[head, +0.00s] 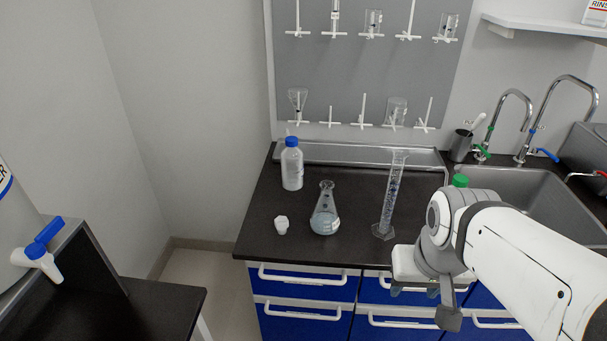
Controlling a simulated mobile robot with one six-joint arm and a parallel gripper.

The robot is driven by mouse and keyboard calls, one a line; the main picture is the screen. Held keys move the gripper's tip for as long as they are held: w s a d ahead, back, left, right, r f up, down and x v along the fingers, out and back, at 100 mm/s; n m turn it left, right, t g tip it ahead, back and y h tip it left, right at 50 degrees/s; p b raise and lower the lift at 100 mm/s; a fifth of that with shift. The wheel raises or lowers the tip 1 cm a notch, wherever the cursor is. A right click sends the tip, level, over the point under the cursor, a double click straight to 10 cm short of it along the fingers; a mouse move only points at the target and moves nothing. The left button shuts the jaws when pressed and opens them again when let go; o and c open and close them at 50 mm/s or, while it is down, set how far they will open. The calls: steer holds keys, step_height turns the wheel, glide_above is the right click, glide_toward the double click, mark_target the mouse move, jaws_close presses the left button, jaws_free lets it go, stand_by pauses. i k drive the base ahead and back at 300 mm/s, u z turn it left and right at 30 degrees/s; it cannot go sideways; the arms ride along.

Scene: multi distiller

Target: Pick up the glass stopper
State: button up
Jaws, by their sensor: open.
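A small whitish piece (281,225), which looks like the glass stopper, sits on the black counter (262,240) near its front left edge. It is just left of a conical flask (325,218) holding pale liquid, and apart from it. My gripper (415,291) is at the counter's front edge, well to the right of the stopper. It is open, with its fingertips partly hidden by its own body, and I see nothing held in it.
A blue-capped bottle (292,168) stands behind the stopper, and a tall graduated cylinder (390,200) stands between the flask and my arm. A green-capped item (460,180) is partly behind my arm. A sink (525,190) lies at right. The counter left of the stopper is clear.

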mark_target(282, 223)
steer(key=k, duration=0.55)
steer(key=u, duration=0.45)
steer(key=i, duration=1)
steer(key=u, duration=0.7)
